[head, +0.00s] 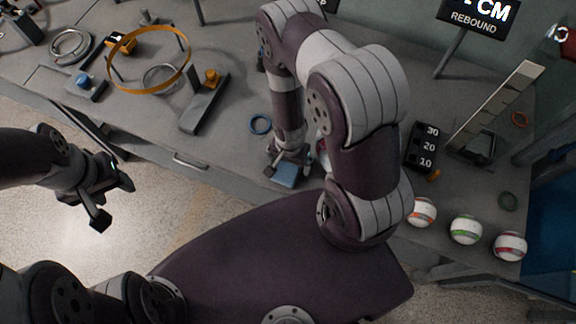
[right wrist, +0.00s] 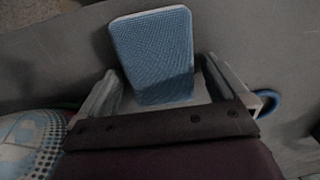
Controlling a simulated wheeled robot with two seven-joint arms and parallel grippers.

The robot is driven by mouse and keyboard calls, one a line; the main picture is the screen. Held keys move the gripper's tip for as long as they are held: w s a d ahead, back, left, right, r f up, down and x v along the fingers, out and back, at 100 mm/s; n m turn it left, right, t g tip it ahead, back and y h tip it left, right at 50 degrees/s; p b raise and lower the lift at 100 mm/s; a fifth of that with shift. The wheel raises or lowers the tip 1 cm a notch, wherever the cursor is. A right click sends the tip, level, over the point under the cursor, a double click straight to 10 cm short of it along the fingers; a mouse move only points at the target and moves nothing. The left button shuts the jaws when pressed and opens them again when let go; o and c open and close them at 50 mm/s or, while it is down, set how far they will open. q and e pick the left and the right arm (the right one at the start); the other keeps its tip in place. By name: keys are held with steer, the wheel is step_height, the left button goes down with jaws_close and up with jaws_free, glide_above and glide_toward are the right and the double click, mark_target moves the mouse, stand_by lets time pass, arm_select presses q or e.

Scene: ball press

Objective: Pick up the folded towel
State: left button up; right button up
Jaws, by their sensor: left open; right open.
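The folded towel (right wrist: 155,48) is a small blue woven block with a pale edge. In the head view the towel (head: 287,174) lies near the front edge of the table, partly covered by my right gripper. My right gripper (head: 290,160) points down over it. In the right wrist view my right gripper (right wrist: 165,85) is open, with one finger on each side of the towel; I cannot tell whether they touch it. My left gripper (head: 115,200) is open and empty, off the table over the floor at the left.
A patterned ball (right wrist: 32,143) is close by my right gripper. Several striped balls, one of them green-striped (head: 466,229), sit at the right front. A numbered black block (head: 423,147) and a ramp (head: 495,105) stand behind them.

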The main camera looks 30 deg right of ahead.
steer(key=c, duration=1)
steer(key=shift+r, duration=0.1)
step_height(320, 180, up, 18)
steer(key=shift+f+p, duration=0.1)
steer(key=shift+p, duration=0.6)
